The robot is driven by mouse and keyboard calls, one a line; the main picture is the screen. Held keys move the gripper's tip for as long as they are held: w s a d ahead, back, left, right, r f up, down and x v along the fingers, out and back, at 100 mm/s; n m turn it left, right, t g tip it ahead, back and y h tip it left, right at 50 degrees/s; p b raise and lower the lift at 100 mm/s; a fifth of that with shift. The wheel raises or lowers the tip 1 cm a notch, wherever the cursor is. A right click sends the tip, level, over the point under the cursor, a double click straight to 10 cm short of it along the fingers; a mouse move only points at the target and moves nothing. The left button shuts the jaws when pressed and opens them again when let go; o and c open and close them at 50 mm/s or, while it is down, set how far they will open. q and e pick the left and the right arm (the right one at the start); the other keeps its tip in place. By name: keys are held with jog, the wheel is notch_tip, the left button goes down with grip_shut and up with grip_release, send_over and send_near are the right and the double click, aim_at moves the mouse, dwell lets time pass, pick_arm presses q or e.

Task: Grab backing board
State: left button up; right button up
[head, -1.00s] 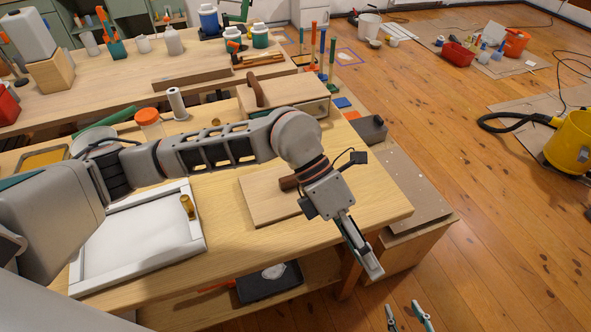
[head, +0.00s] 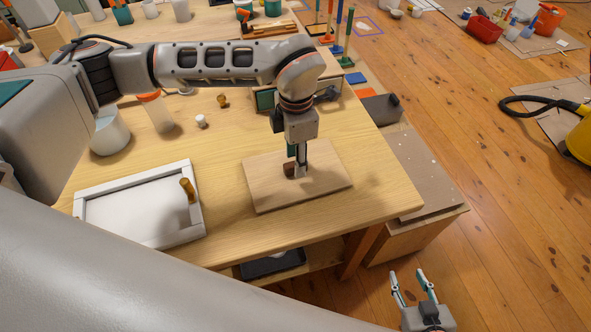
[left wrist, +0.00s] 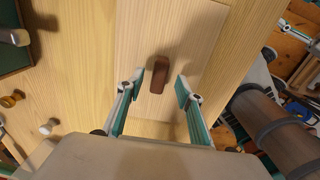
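The backing board, a flat pale wooden board (head: 263,189) with a dark brown handle (head: 289,171), lies on the workbench near its front right part. In the left wrist view the board (left wrist: 190,40) fills the middle, with the handle (left wrist: 158,74) upright from it. My left gripper (head: 297,168) points down over the board. Its fingers (left wrist: 160,88) are open in the left wrist view, one on each side of the handle, with gaps between. My right gripper (head: 411,279) is open and empty, low at the front right, off the bench.
A white picture frame (head: 199,208) with a brass-coloured knob (head: 187,187) on it lies left of the board. A white jar (head: 110,133), an orange-lidded jar (head: 160,113) and small knobs stand behind.

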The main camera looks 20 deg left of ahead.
pick_arm(q)
jog(key=shift+f, duration=1.25)
grip_shut()
jog(key=shift+r, duration=0.1)
